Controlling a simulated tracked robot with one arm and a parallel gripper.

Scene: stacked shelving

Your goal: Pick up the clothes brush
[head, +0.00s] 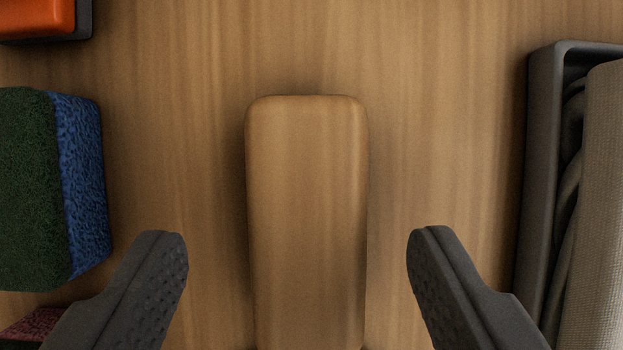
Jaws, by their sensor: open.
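The clothes brush (307,215) shows as a light-brown wooden block with rounded corners, lying lengthwise on the wooden shelf. Its near end runs out of the bottom of the picture, and no bristles show. My gripper (298,260) is open, with one dark finger to the left of the brush and one to the right. There is a gap on each side, and neither finger appears to touch it.
A green and blue sponge (60,185) stands at the left, close to my left finger. An orange and dark object (40,18) is at the top left. A dark grey tray (541,170) holding grey fabric is at the right. The shelf beyond the brush (300,45) is bare.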

